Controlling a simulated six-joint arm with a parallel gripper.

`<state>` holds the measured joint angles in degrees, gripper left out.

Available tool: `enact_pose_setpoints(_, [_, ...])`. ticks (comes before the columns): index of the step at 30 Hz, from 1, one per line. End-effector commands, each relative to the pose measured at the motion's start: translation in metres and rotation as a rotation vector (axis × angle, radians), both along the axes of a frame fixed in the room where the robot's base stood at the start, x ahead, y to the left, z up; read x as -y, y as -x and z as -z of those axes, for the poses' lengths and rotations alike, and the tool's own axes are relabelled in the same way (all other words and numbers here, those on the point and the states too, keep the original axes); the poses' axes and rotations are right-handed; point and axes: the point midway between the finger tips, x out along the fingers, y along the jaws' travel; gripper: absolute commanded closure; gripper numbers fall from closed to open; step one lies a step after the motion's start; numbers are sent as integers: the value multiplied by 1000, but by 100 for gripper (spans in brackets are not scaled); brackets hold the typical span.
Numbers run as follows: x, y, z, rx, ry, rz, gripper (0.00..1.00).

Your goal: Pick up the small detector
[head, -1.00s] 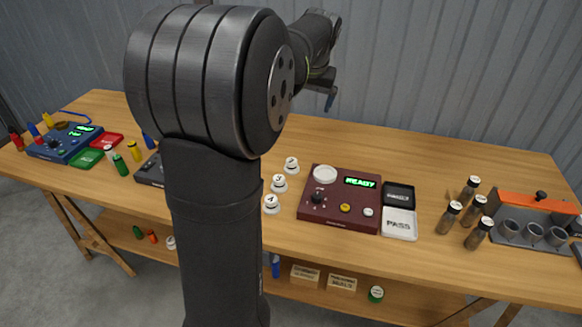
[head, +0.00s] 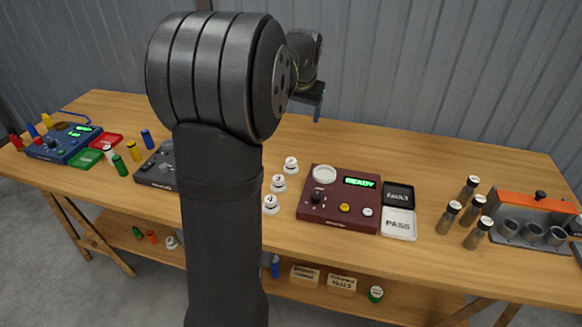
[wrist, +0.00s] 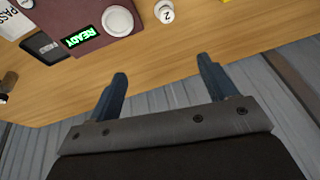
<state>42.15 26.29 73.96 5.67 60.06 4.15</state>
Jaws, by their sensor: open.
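Several small white numbered detectors stand in a short row on the table, left of a maroon test box (head: 340,213). The far one (head: 291,165), the middle one (head: 278,183) and the near one (head: 270,204) show in the head view. I cannot tell which one is meant by small. The wrist view shows one marked 2 (wrist: 164,12) at its top edge. My gripper (wrist: 161,68) is open and empty, its two blue-grey fingers apart. It is up above the table's back part, away from the detectors; in the head view its fingers are partly seen.
The maroon box has a round white pad and a green READY display. A black FAULT tray (head: 398,194) and a white PASS tray (head: 399,224) adjoin it. Brown vials (head: 448,217) and an orange-topped rack (head: 530,205) stand right. A blue box (head: 65,142) stands left.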

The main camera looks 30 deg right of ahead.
Motion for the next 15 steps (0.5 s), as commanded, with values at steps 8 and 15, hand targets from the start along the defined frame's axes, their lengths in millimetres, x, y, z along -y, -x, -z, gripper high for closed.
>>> enact_pose_setpoints(8, [-15, -58, 104, -65, 98, 136, 23])
enact_pose_setpoints(15, [-14, -71, 136, -62, 122, 162, 23])
